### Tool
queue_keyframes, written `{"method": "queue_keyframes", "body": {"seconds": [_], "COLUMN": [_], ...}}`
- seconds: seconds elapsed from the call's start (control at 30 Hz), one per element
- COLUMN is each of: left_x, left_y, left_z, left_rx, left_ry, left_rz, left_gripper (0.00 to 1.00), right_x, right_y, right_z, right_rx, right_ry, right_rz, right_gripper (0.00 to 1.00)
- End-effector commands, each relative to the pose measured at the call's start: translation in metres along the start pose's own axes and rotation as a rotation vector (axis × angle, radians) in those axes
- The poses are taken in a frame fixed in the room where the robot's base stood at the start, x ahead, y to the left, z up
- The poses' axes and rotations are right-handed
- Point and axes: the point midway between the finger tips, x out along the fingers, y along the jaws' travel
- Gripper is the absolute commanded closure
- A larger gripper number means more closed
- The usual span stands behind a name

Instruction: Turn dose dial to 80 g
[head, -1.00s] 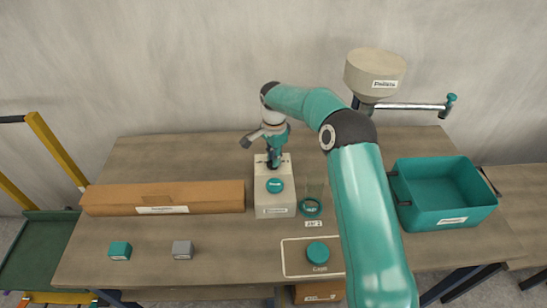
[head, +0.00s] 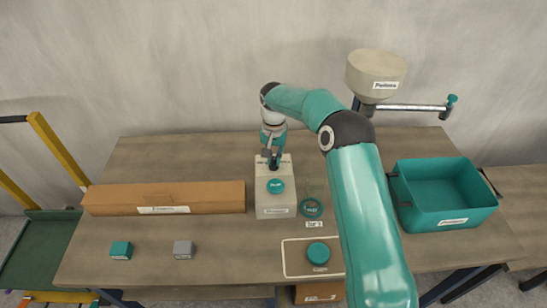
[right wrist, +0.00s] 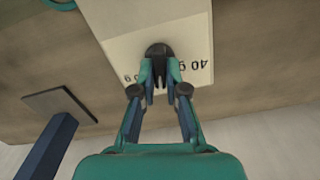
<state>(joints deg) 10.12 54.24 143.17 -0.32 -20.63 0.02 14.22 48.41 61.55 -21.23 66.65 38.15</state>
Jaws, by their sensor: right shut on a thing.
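The beige dispenser box (head: 266,203) stands at the middle of the table, with a round teal button (head: 275,186) on top. My right gripper (head: 273,165) points down at the back of the box. In the right wrist view, this gripper (right wrist: 159,84) is shut on the dark dose dial (right wrist: 158,50). Printed numbers lie around the dial on the box top. A 40 reads at the right; the others are partly covered by the fingers, so I cannot read the dial's setting. The head view hides the dial behind the gripper. My left gripper is not in view.
A long cardboard box (head: 165,198) lies left of the dispenser. A teal ring (head: 311,208) is at its right. A teal bin (head: 440,198) stands right of my right arm. Teal (head: 121,250) and grey (head: 183,249) cubes and a teal puck (head: 318,253) lie in front.

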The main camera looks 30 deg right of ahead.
Motion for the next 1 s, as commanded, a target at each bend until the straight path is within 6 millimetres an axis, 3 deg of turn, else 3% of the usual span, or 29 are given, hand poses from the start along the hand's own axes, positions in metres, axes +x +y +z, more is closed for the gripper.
{"method": "queue_keyframes", "body": {"seconds": [0.4,0.93,0.97,1.0], "left_x": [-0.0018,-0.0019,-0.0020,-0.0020], "left_y": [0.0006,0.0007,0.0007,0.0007], "left_z": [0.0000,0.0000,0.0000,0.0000], "left_rx": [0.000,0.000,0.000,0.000], "left_ry": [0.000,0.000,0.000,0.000], "left_rz": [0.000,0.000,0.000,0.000], "left_gripper": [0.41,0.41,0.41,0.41], "right_x": [-0.0045,-0.0052,-0.0052,-0.0051], "right_y": [-0.0037,-0.0038,-0.0038,-0.0037], "right_z": [-0.0033,-0.0037,-0.0037,-0.0034], "right_rx": [-0.201,-0.224,-0.224,-0.224], "right_ry": [0.016,0.018,0.018,0.017], "right_rz": [-0.009,-0.010,-0.010,-0.009], "right_gripper": [1.00,1.00,0.83,0.76]}}
